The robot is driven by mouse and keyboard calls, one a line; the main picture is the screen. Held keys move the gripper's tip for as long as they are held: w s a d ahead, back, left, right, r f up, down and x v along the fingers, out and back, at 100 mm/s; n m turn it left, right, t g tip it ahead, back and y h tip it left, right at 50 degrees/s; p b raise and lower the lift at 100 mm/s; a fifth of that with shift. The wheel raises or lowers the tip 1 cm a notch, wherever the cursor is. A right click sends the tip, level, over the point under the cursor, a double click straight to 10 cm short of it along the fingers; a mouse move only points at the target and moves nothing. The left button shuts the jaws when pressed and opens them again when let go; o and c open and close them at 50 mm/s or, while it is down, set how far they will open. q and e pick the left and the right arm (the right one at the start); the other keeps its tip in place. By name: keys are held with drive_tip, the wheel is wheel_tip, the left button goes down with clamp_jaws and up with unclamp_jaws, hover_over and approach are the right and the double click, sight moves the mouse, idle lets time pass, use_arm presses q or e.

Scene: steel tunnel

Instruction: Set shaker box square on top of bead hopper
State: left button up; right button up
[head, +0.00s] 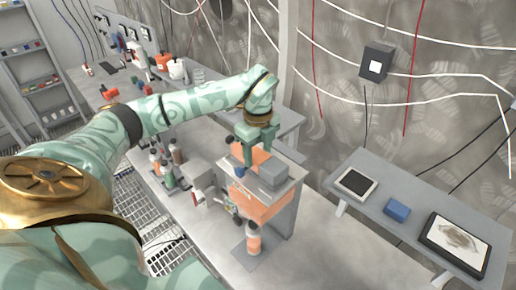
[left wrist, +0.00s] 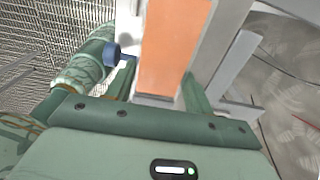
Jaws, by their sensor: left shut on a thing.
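My left gripper (head: 257,149) reaches down over the grey and orange machine on the bench, its fingers pointing down. It is shut on an orange-faced box (head: 251,159), which I take for the shaker box. In the left wrist view the box's orange face (left wrist: 166,48) with a pale edge shows between the green fingers. The bead hopper seems to be the grey-framed body with an orange panel (head: 264,208) below. The box is at the hopper's top; I cannot tell whether they touch or sit square. My right gripper is not in view.
A grey block (head: 273,172) sits on the machine top, close right of the gripper. A bottle (head: 253,238) stands beneath the machine. Several bottles (head: 168,168) stand to its left.

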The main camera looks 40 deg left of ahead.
sight(259, 154)
use_arm(q)
drive_tip(key=shift+f, duration=0.1)
drive_tip(key=o, duration=1.3)
wheel_tip(259, 154, up, 12)
drive_tip(key=b, duration=0.1)
drive_tip(key=shift+b, duration=0.3)
drive_tip(key=shift+d, duration=0.1)
